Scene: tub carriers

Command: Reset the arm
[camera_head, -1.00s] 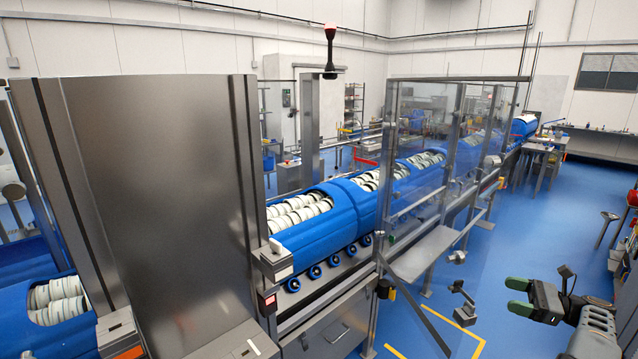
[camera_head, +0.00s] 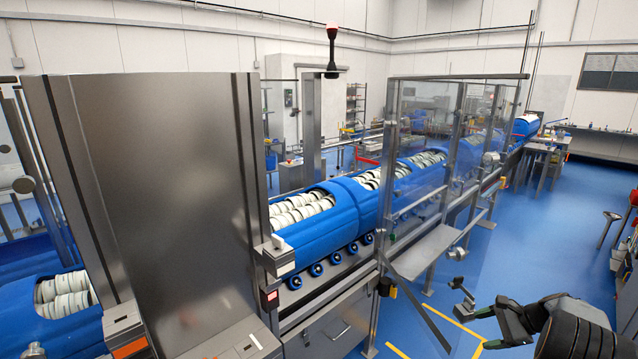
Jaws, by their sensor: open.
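My gripper (camera_head: 484,329) is at the lower right, its two green-tipped fingers apart and pointing left. Nothing shows between them. Its dark, ribbed arm reaches in from the right bottom corner. The gripper hangs in front of the blue floor, to the right of the conveyor line and apart from it. Part of the arm is cut off by the bottom edge of the picture.
Blue tub carriers (camera_head: 320,238) filled with white rolls stand in a row on the conveyor. A clear guard panel (camera_head: 418,140) and a metal shelf (camera_head: 424,252) stand left of my gripper. A steel cabinet (camera_head: 165,190) fills the left. Blue floor (camera_head: 560,215) lies open at right.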

